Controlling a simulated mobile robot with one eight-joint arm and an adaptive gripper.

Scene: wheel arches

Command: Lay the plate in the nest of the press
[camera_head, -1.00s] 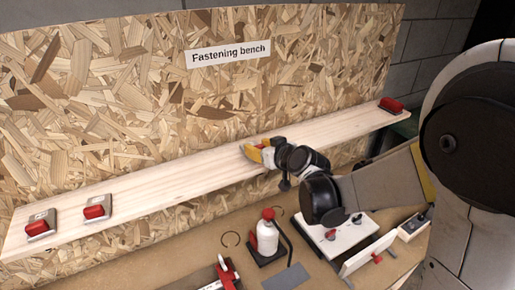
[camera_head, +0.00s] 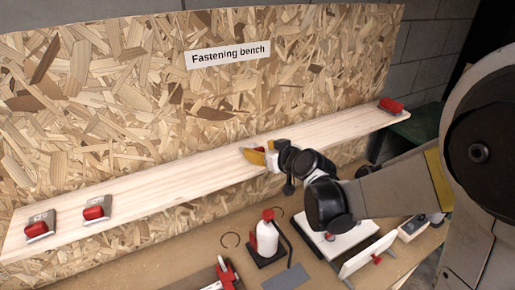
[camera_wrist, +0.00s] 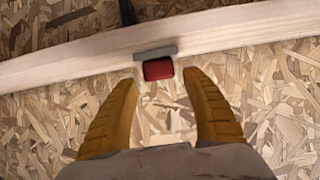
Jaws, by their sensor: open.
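A red block on a grey metal plate (camera_wrist: 158,70) sits on the pale wooden board, just beyond and between my fingertips in the wrist view. In the head view its red part (camera_head: 259,150) shows partly behind my gripper (camera_head: 262,157). My gripper (camera_wrist: 160,92) is open, with its two yellow fingers apart and nothing held. A flat grey plate (camera_head: 286,278) lies on the bench below. A red-and-white device (camera_head: 226,274) stands at the bottom edge, partly cut off. I cannot tell which item is the press, and no nest is clear.
The long board (camera_head: 170,190) runs along a chipboard wall. Two red-handled pieces (camera_head: 40,226) (camera_head: 95,208) sit at its left, another (camera_head: 391,105) at its right end. A white-and-red bottle-shaped item (camera_head: 267,238) and white panels (camera_head: 345,240) stand on the bench under my arm.

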